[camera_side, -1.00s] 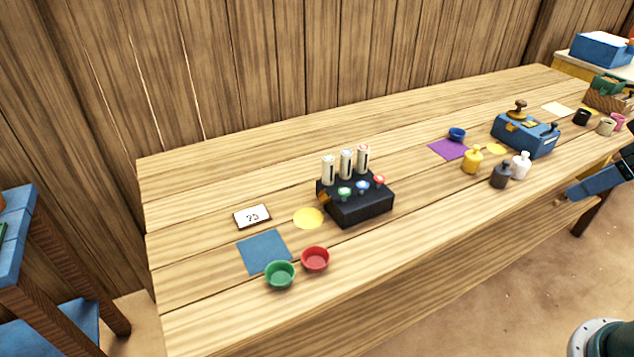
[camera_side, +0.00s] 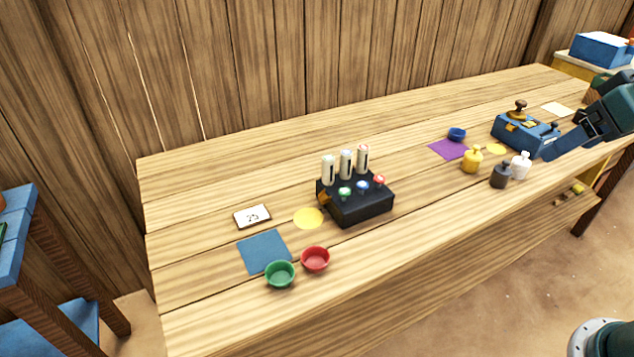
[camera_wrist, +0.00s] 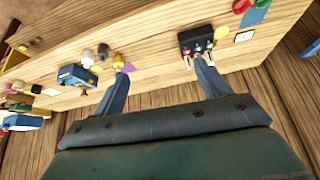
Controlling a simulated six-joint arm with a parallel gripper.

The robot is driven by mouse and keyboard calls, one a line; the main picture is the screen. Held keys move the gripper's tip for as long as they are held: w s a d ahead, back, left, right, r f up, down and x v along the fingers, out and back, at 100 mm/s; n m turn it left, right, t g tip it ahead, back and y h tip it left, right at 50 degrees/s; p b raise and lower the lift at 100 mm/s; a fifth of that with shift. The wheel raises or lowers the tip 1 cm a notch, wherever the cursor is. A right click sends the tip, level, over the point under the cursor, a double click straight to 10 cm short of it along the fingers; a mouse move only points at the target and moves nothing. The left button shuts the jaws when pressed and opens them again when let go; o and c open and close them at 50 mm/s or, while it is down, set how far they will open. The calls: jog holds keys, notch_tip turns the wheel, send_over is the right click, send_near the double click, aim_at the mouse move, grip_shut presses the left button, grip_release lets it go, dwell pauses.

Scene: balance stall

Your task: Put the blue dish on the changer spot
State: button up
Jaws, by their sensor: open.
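The small blue dish (camera_side: 457,134) stands at the back edge of the purple mat (camera_side: 448,149), in the right half of the bench; I cannot make it out in the wrist view. A yellow round spot (camera_side: 308,218) lies left of the black changer box (camera_side: 358,204) with three upright tubes and coloured knobs. This box also shows in the wrist view (camera_wrist: 195,40). My gripper (camera_side: 558,148) is at the right, by the blue knobbed device, well right of the blue dish. In the wrist view its jaws (camera_wrist: 161,68) are apart with nothing between them.
A blue device (camera_side: 525,134) with a brown knob and yellow, black and white bottles (camera_side: 501,175) stand right of the dish. Red (camera_side: 315,258) and green (camera_side: 280,274) dishes stand near a blue mat (camera_side: 264,251). The bench between mat and black box is clear.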

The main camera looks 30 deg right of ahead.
jog(key=w+d+f+m+h, duration=0.15)
jog(key=w+d, duration=0.45)
jog(key=w, duration=0.6)
jog(key=w+d+f+m+h, duration=0.1)
jog(key=w+d+m, duration=0.3)
jog(key=w, duration=0.7)
jog(key=w+d+f+m+h, duration=0.1)
jog(key=w+d+f, duration=0.6)
jog(key=d+f, duration=0.2)
jog(key=w+d+f+m+h, duration=0.1)
jog(key=w+d+f+h, duration=0.1)
jog(key=w+d+f, duration=0.6)
jog(key=shift+w+d+f, duration=0.3)
jog(key=shift+d+f, duration=0.9)
jog(key=shift+f, duration=0.75)
jog(key=shift+f, duration=0.1)
jog(key=shift+x, duration=4.15)
jog(key=shift+w+d, duration=0.1)
